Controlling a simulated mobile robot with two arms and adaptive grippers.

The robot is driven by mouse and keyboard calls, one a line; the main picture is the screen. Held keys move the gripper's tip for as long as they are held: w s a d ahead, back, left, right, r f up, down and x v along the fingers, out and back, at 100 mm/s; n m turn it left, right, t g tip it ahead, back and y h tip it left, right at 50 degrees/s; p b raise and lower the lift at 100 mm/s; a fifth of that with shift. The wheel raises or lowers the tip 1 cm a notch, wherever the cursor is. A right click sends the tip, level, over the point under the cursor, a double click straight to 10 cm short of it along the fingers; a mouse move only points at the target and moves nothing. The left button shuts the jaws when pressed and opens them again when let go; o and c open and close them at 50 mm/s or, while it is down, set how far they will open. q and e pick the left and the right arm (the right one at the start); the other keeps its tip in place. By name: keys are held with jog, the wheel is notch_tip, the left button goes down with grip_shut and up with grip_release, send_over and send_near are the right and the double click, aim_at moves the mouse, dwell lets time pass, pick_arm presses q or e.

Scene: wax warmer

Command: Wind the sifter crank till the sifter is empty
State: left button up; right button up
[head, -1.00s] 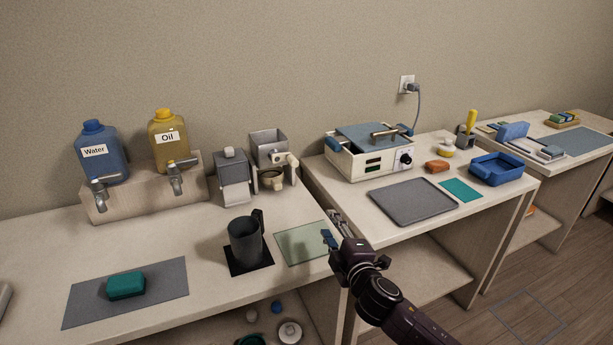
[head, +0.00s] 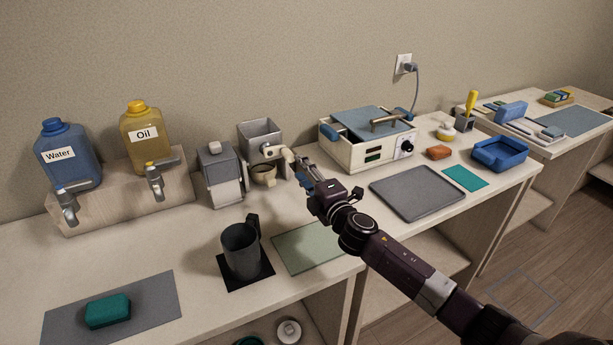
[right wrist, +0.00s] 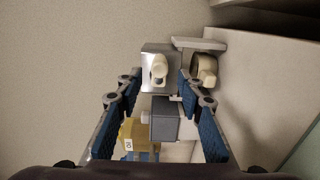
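The sifter (head: 260,134) is a grey square hopper on a cream stand at the back of the near table. Its cream crank (head: 288,155) points out at the front right. A beige cup (head: 264,176) sits under the hopper. I cannot tell how much is inside the hopper. My right gripper (head: 303,167) is just right of the crank, its fingers toward it. In the right wrist view the gripper (right wrist: 158,92) is open and empty. The crank knob (right wrist: 158,70) shows ahead in the gap between the fingers, apart from them. My left gripper is not in view.
A grey dispenser (head: 219,170) stands close left of the sifter. The wax warmer (head: 365,140) stands to the right. A dark mug (head: 241,249) and a green mat (head: 305,250) lie in front.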

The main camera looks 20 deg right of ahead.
aim_at(293, 160)
jog(key=w+b, duration=0.1)
jog(key=w, duration=0.2)
jog(key=shift+w, duration=0.3)
jog(key=shift+w+a+f, duration=0.1)
jog(key=shift+w, duration=0.8)
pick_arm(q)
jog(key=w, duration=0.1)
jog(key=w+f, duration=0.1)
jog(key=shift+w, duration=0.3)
pick_arm(e)
jog(key=shift+r, duration=0.25)
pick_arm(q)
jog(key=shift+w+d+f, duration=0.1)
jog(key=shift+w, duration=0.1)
pick_arm(e)
jog(key=shift+w+f, duration=0.1)
jog(key=shift+f, duration=0.05)
grip_shut()
pick_arm(q)
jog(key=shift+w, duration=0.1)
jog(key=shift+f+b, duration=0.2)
jog(key=shift+b, duration=0.1)
pick_arm(e)
jog(key=shift+f, duration=0.2)
